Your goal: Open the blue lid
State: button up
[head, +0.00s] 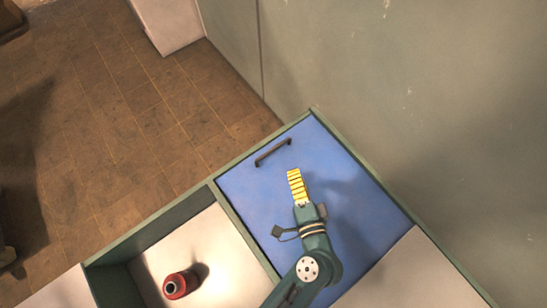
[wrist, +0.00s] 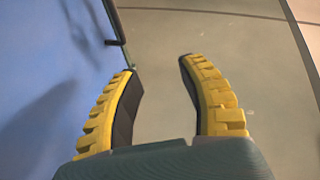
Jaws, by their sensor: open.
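The blue lid (head: 335,170) lies closed, flush in a green frame, in the head view. Its dark bar handle (head: 273,152) sits near the upper left edge. My gripper (head: 293,172), with yellow ribbed fingers, is over the lid, just below and right of the handle, apart from it. In the wrist view the lid (wrist: 45,95) fills the left side, with a dark handle part (wrist: 117,25) at the top, ahead of the left finger. My gripper (wrist: 158,66) is open there, and nothing is between its fingers. Its height above the lid is hard to tell.
An open compartment (head: 215,248) left of the lid holds a red bottle-like object (head: 181,284). A pale panel (head: 425,275) adjoins the lid at lower right. A grey-green wall (head: 430,100) stands close along the lid's right side. Brown tiled floor (head: 120,110) lies at the left.

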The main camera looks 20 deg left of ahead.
jog(key=m+b, duration=0.2)
jog(key=b, duration=0.1)
send_near(274, 148)
jog(key=shift+y, duration=0.4)
jog(key=b+x, duration=0.1)
jog(key=x, duration=0.2)
jog(key=b+x, duration=0.2)
jog(key=x, duration=0.1)
jog(key=f+b+x, duration=0.1)
jog(key=x, duration=0.3)
jog(key=shift+w+d+b, duration=0.1)
jog(key=shift+d+b, duration=0.1)
jog(key=shift+b, duration=0.15)
jog(key=shift+o, duration=0.2)
grip_shut()
